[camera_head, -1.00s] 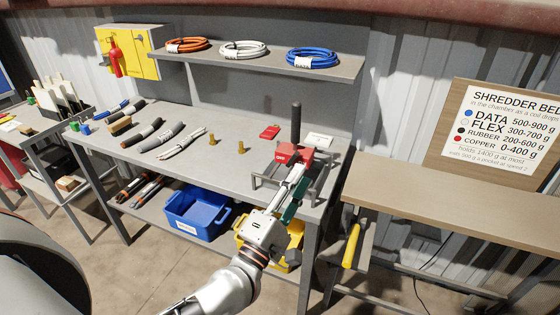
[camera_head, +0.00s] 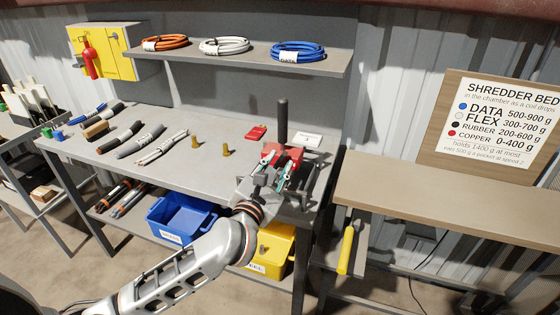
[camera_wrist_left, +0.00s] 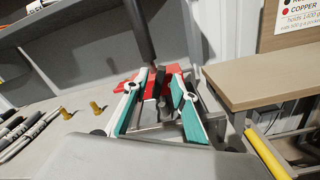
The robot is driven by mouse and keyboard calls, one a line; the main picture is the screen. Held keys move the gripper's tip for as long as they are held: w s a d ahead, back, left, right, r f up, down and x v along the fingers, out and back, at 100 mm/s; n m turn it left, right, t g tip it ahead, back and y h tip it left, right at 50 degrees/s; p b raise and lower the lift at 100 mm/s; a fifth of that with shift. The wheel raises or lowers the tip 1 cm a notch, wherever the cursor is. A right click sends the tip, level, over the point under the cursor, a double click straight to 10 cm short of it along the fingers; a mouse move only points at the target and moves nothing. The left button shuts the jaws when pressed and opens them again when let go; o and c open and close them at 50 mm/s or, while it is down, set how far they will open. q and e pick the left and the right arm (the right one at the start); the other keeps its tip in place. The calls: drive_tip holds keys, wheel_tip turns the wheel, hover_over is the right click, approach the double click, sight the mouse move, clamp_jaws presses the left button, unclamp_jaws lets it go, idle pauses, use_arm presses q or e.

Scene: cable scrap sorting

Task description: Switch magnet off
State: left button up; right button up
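The magnet unit is a red block (camera_head: 294,154) with an upright black lever (camera_head: 282,118), at the right end of the grey workbench. In the left wrist view the red block (camera_wrist_left: 167,82) lies behind the fingers, and the lever (camera_wrist_left: 139,32) rises out of the top. My left gripper (camera_head: 276,172) is open in front of the block. In the wrist view its two green-and-white fingers (camera_wrist_left: 158,108) stand apart, with a dark upright part showing between them. I cannot tell whether they touch anything. My right gripper is not in view.
A red item (camera_head: 256,132) and a white card (camera_head: 307,140) lie behind the magnet unit. Two brass pieces and several cable lengths lie to the left. A shelf (camera_head: 240,60) with coils overhangs the bench. A wooden-topped table (camera_head: 430,195) stands right.

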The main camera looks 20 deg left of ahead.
use_arm(q)
drive_tip(key=shift+w, duration=1)
drive_tip(key=shift+c, duration=0.2)
clamp_jaws()
drive_tip(key=shift+d+r+m+p, duration=0.25)
drive_tip(key=shift+m+p, duration=0.35)
drive_tip(key=shift+p, duration=0.35)
drive_tip(key=shift+m+p, duration=0.3)
drive_tip(key=shift+p, duration=0.1)
drive_tip(key=shift+d+f+m+p, duration=0.1)
drive_tip(key=shift+f+m+p, duration=0.3)
drive_tip(key=shift+f+m, duration=0.1)
